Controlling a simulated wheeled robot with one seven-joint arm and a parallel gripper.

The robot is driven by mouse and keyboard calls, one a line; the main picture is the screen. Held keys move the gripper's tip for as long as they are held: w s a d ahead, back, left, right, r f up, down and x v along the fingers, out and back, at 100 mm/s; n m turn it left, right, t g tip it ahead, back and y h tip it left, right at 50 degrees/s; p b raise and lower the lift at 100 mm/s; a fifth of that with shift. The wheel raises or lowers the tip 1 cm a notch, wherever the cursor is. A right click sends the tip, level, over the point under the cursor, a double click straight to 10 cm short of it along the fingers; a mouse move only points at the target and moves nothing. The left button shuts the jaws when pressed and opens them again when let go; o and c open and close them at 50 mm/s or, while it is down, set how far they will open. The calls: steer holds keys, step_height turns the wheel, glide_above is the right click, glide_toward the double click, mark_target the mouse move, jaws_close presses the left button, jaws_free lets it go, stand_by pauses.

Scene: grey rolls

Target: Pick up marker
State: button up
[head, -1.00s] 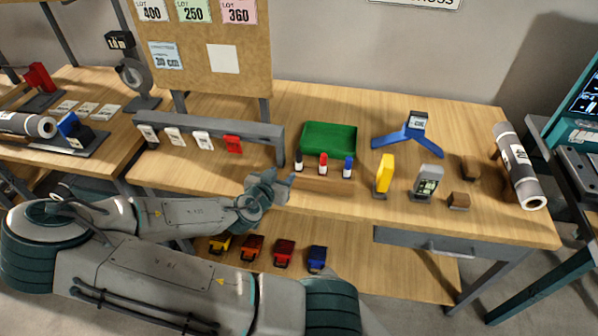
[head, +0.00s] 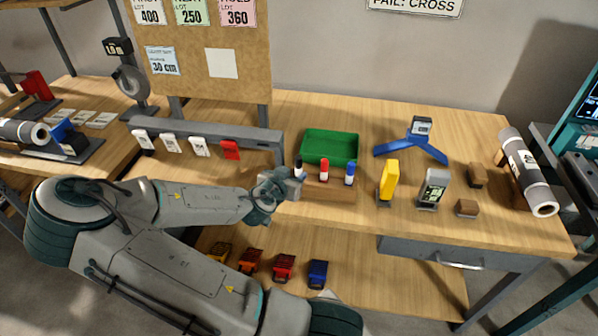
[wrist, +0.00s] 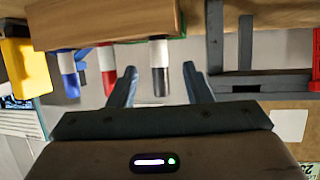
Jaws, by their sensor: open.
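Three markers stand upright in a wooden block (head: 335,190) near the front of the table: a black one (head: 298,170), a red one (head: 324,168) and a blue one (head: 350,172). My gripper (head: 297,179) is at the block's left end, by the black marker. In the wrist view, which looks upside down, the black marker (wrist: 160,66) lies between the spread fingers of my gripper (wrist: 160,72), with gaps on both sides. The red marker (wrist: 107,68) and blue marker (wrist: 69,75) are outside the fingers. In the head view my gripper partly hides the block's left end.
A green tray (head: 330,147) sits behind the block. A yellow device (head: 389,180) and a grey meter (head: 433,188) stand to the right. A grey rail (head: 205,140) with tags is at left, below a board (head: 200,65). Several colored items lie on the lower shelf.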

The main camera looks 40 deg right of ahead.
mark_target(297, 170)
steer(key=shift+p+x, duration=0.7)
steer(key=shift+x, duration=2.15)
steer(key=shift+r, duration=0.1)
jaws_close()
